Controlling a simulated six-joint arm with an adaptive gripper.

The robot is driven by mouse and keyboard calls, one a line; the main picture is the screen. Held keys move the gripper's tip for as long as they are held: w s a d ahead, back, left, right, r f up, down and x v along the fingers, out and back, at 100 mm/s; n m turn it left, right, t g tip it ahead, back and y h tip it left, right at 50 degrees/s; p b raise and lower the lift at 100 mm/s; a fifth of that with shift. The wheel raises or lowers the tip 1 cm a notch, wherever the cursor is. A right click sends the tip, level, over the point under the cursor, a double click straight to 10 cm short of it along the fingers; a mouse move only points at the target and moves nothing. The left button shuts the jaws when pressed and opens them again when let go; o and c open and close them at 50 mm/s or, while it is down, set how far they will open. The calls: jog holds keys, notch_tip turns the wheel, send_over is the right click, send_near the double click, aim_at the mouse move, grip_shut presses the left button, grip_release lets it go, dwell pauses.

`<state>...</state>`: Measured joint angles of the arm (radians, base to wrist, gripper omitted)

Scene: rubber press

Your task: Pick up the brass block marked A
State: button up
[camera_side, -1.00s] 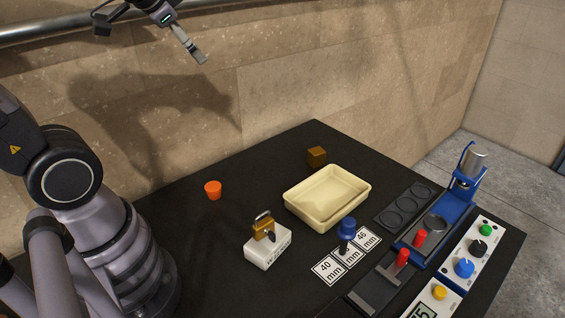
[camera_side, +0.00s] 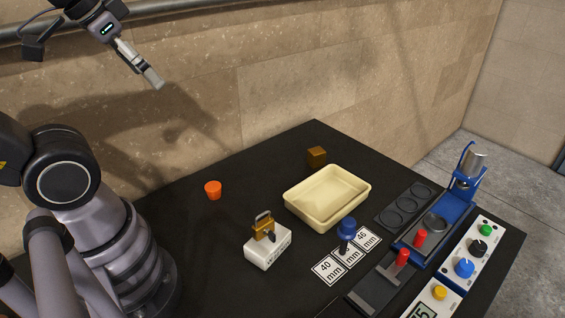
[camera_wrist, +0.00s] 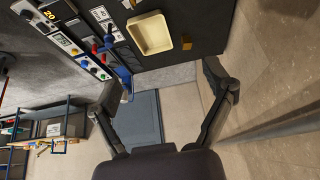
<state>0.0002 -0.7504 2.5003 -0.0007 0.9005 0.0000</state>
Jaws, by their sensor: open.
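A brown, brass-coloured cube (camera_side: 317,157) stands on the black table near its far corner, behind the cream tray. No letter can be read on it. It also shows small in the wrist view (camera_wrist: 187,43), beside the tray. A second brass-coloured piece (camera_side: 263,228) with a grey loop on top sits on a white block. No A can be read there either. My gripper (camera_side: 154,79) is high at the upper left, in front of the wall and well away from both pieces. Its two fingers (camera_wrist: 160,85) are spread and empty in the wrist view.
The cream tray (camera_side: 296,202) looks empty. An orange cup (camera_side: 213,190) stands left of it. A blue-handled tool (camera_side: 346,232) stands by the number cards. A blue press (camera_side: 460,200) and control panels (camera_side: 470,258) fill the right side. The wall runs behind the table.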

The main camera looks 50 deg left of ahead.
jog(key=shift+c, duration=0.7)
